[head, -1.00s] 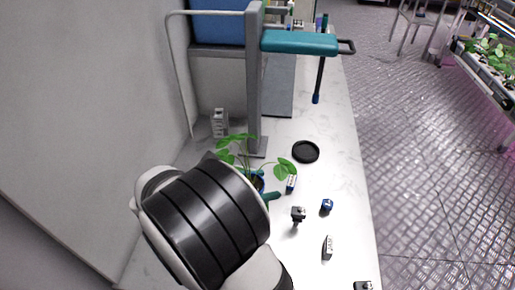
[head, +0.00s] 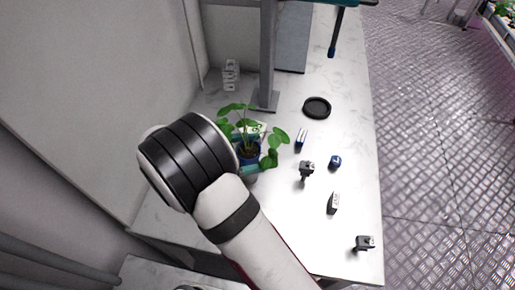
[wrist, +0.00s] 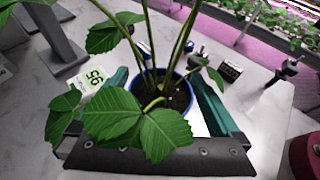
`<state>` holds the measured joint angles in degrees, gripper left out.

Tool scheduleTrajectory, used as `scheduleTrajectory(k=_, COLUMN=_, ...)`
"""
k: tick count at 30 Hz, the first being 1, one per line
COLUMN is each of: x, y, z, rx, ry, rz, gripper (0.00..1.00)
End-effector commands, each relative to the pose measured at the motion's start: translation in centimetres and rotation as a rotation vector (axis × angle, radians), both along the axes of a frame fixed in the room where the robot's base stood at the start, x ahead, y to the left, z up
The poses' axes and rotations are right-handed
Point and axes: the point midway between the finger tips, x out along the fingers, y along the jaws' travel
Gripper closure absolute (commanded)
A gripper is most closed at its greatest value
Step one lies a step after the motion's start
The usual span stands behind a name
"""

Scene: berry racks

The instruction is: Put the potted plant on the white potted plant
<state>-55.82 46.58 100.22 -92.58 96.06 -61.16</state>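The potted plant (head: 248,153) has broad green leaves and a blue pot; it also shows in the wrist view (wrist: 178,98), with dark soil inside a blue rim. My gripper (head: 258,168) has teal fingers, which stand on both sides of the pot. In the wrist view my gripper (wrist: 160,82) appears shut on the pot, though leaves hide part of the contact. I cannot tell whether the pot is clear of the table. I see no white potted plant in these frames.
The white table (head: 345,110) holds a black round dish (head: 317,107), a blue-and-white block (head: 301,139), a small blue piece (head: 335,162) and several dark small parts on the right. A grey post (head: 267,60) stands behind the plant. A white card (wrist: 88,80) lies beside the gripper.

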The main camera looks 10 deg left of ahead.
Motion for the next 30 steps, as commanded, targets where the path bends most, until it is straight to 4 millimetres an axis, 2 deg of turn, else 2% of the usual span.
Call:
scheduleTrajectory(k=5, x=-0.1, y=0.1, z=0.4, rx=0.001, ry=-0.001, rz=0.001, gripper=0.0)
scheduleTrajectory(k=15, x=-3.9, y=5.0, z=2.9, rx=0.001, ry=-0.002, rz=0.002, gripper=0.0)
scheduleTrajectory(k=30, x=-4.3, y=5.4, z=3.1, rx=-0.001, ry=-0.001, rz=0.0, gripper=0.0)
